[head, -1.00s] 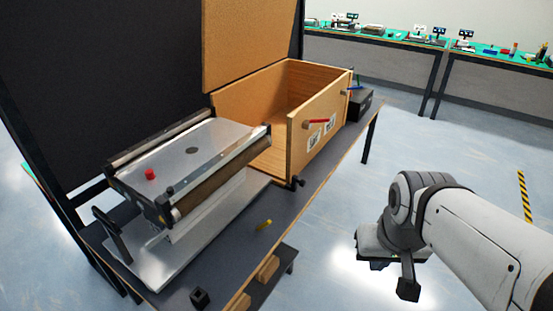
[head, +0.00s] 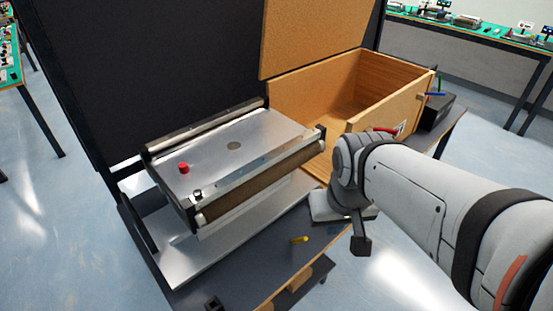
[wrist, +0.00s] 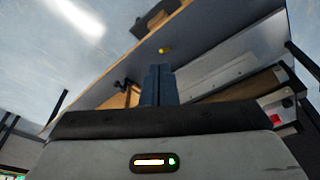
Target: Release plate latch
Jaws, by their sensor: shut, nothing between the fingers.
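In the wrist view the dark fingers of my gripper (wrist: 158,72) are together and empty. The conveyor's side shows at the right there, with a red part (wrist: 275,118).
An open wooden box (head: 345,95) with a red handle stands behind the conveyor, partly hidden by my arm. A small yellow piece (head: 299,240) lies on the bench (head: 255,270), and also shows in the wrist view (wrist: 165,50). A dark panel (head: 150,60) backs the bench.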

